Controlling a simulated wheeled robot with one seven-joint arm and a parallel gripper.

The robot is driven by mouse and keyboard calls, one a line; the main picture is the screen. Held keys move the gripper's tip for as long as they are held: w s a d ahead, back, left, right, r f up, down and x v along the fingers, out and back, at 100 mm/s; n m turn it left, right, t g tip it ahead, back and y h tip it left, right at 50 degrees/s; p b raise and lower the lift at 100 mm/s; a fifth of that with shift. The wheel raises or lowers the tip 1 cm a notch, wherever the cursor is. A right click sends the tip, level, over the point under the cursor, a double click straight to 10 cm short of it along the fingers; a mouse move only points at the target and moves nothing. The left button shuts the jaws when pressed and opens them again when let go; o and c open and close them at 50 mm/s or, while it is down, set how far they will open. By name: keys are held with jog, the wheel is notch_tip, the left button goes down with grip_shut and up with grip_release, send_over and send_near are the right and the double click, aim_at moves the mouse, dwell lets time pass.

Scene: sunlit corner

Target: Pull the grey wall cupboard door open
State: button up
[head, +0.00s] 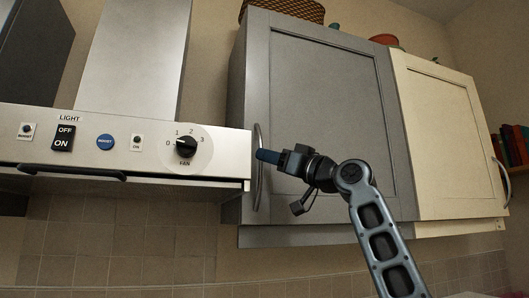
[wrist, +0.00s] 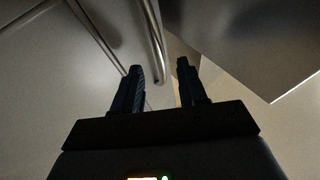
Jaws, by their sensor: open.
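The grey wall cupboard door (head: 330,110) is in the middle of the head view and looks shut. Its curved metal bar handle (head: 258,165) runs upright along the door's left edge. My gripper (head: 262,156) is at the handle, pointing left, with its blue fingertips overlapping the bar in the picture. In the wrist view my gripper (wrist: 160,68) has its two dark fingers apart. The handle (wrist: 155,40) comes down from the top, and its lower end shows in the gap between the fingers. I cannot tell how deep the bar sits between them, or whether it touches either finger.
A cooker hood (head: 120,145) with switches and a fan knob (head: 186,146) stands close left of the handle. A cream cupboard (head: 450,140) adjoins on the right. A basket (head: 287,9) and a reddish bowl (head: 384,40) sit on top. The tiled wall (head: 130,235) below is clear.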

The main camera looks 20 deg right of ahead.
jog(key=shift+x, duration=1.25)
jog(key=shift+c, duration=0.4)
grip_shut()
